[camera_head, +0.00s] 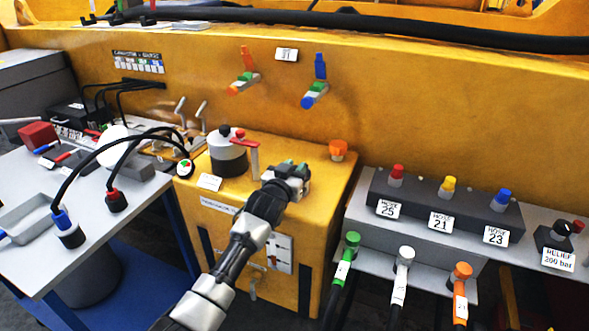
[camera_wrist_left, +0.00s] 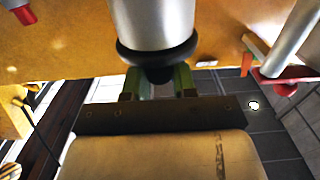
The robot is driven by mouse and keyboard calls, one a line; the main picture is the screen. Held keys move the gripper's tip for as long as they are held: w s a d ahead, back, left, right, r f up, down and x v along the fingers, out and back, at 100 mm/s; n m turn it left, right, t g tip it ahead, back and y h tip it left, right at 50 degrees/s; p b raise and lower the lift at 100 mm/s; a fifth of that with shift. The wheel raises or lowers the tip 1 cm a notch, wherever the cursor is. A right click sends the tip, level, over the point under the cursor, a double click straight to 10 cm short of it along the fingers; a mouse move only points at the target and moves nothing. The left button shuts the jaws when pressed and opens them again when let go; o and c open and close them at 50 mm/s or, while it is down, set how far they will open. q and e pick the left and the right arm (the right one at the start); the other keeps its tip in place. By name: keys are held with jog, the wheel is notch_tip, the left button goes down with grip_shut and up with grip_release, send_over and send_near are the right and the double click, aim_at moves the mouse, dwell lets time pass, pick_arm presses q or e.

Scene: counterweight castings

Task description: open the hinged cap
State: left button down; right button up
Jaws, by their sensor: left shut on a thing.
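My left gripper (camera_head: 291,166) is over the front of the yellow tank in the head view, and its body hides what lies between its fingers there. In the left wrist view the green fingers (camera_wrist_left: 158,86) are closed at a dark piece under the black rim of a silver cylinder. This black piece (camera_wrist_left: 158,72) looks like the hinged cap, on the end of the silver neck (camera_wrist_left: 153,20). How far the cap is tilted I cannot tell. My right gripper is not in view.
A white canister with a black knob (camera_head: 228,158) and a red lever (camera_head: 252,155) stand close left of my gripper. An orange knob (camera_head: 338,149) is to its right. Hose block (camera_head: 440,205) stands further right; a grey table (camera_head: 120,225) with cables is left.

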pick_arm(q)
jog(key=shift+w+d+r+g+y+p, duration=0.1)
jog(key=shift+w+r+g+y+p, duration=0.3)
jog(key=shift+p, duration=1)
jog(key=shift+w+d+r+g+p, duration=0.1)
jog(key=shift+r+g+p, duration=0.4)
jog(key=shift+g+p, duration=0.6)
jog(key=shift+w+r+g+y+p, duration=0.2)
jog(key=shift+r+g+p, duration=0.25)
jog(key=shift+p, duration=1.2)
jog(key=shift+w+d+r+g+p, duration=0.15)
jog(key=shift+w+g+p, duration=0.15)
jog(key=shift+g+p, duration=0.3)
jog(key=shift+w+d+g+y+p, duration=0.1)
jog(key=shift+w+g+y+p, duration=0.35)
jog(key=shift+g, duration=0.4)
jog(key=shift+r, duration=0.1)
jog(key=c, duration=0.9)
grip_release()
jog(key=shift+s, duration=0.1)
